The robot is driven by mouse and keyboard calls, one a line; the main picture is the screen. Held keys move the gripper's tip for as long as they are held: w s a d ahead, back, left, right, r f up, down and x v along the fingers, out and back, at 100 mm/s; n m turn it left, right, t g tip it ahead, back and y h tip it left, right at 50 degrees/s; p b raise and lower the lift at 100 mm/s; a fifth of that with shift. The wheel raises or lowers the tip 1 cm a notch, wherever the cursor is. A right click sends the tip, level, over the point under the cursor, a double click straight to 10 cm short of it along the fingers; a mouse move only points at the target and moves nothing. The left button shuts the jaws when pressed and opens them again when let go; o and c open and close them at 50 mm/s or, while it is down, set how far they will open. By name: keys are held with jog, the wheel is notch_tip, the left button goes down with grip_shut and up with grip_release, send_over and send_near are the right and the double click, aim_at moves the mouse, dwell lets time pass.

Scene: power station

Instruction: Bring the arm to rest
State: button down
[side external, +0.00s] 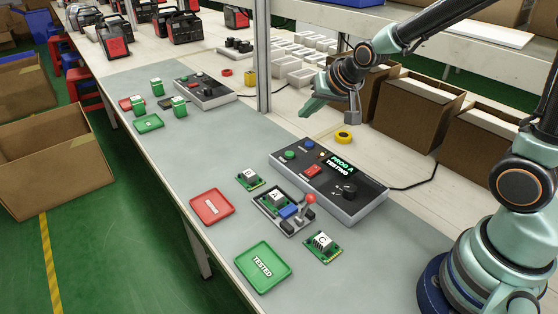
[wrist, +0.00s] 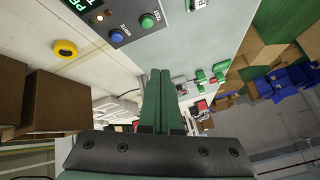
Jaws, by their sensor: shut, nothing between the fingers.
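My gripper (side external: 312,102) is raised above the back part of the bench in the side view, beside a metal post. Its green fingers (wrist: 158,88) lie together in the wrist view, shut and empty. It touches nothing that I can see. The control box (side external: 328,182) with a lit screen reading "PROG A TESTING" stands below and nearer the camera. In front of it a board marked A sits in a test fixture (side external: 283,211) with a red-knobbed lever. Board B (side external: 250,180) and board C (side external: 321,247) lie on the mat on either side.
A red tray (side external: 211,206) and a green "TESTED" tray (side external: 263,267) lie along the front edge. A yellow tape roll (side external: 344,137) lies behind the control box. Cardboard boxes (side external: 410,105) line the back. A metal post (side external: 263,60) stands left of my gripper. A second control box (side external: 204,92) stands farther off.

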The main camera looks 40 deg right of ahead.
jog(key=s+r+n+g, duration=0.1)
jog(key=s+r+n, duration=0.1)
jog(key=s, duration=0.6)
jog(key=s+r+n+g, duration=0.1)
jog(key=s+r+n, duration=0.2)
jog(key=s+r, duration=0.2)
jog(key=s, duration=0.3)
jog(key=shift+s+a+n, duration=0.2)
jog(key=shift+n, duration=0.1)
jog(key=shift+w, duration=0.1)
dwell(0.8)
